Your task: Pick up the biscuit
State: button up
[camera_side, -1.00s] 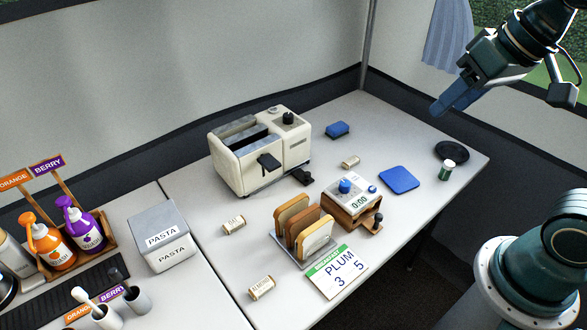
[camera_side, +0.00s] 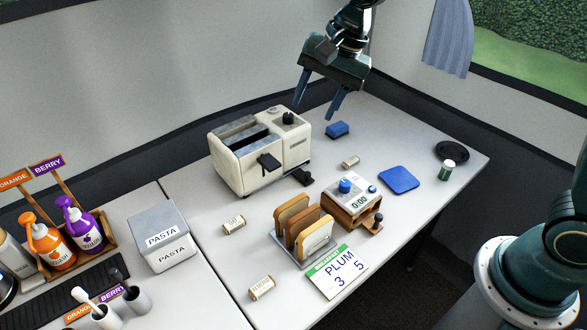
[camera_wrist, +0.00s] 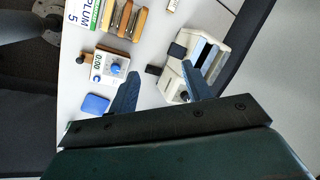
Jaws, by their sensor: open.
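No item is clearly marked as the biscuit. A rack (camera_side: 284,246) holds three upright slices: a tan one (camera_side: 290,211), a brown one (camera_side: 307,225) and a paler one (camera_side: 316,237). The slices also show at the top of the wrist view (camera_wrist: 125,17). Small labelled cylinders lie on the table, one left of the rack (camera_side: 234,225), one in front (camera_side: 262,288) and one behind the timer (camera_side: 350,162). My gripper (camera_side: 316,111) is open and empty, above the table's back edge near the toaster. Its spread fingers show in the wrist view (camera_wrist: 160,70).
The cream toaster (camera_side: 240,165) stands behind the rack. A timer box (camera_side: 352,204) showing 0:00, a blue pad (camera_side: 399,179), a blue block (camera_side: 337,130) and a black disc (camera_side: 452,151) are to the right. A PLUM card (camera_side: 338,271) lies in front; a PASTA box (camera_side: 163,238) stands left.

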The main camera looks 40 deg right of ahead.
jog(key=w+a+f+m+g+y, duration=0.1)
jog(key=w+a+f+m, duration=0.2)
jog(key=f, duration=0.6)
jog(key=w+a+f+m+g, duration=0.1)
jog(key=w+a+f+m, duration=0.3)
jog(key=f, duration=0.5)
jog(key=w+a, duration=0.2)
jog(key=a, duration=0.1)
jog(key=shift+w+a+f+m+g+y, duration=0.15)
jog(key=shift+w+f+m+g+y, duration=0.15)
jog(key=shift+f+y, duration=0.1)
send_over(235, 222)
jog(key=d, duration=0.3)
jog(key=shift+s+a+f, duration=0.1)
jog(key=shift+f, duration=1.85)
jog(key=shift+a+f, duration=0.1)
jog(key=shift+f, duration=1.85)
jog(key=shift+x, duration=2.6)
jog(key=shift+c, duration=0.4)
jog(key=c, duration=1)
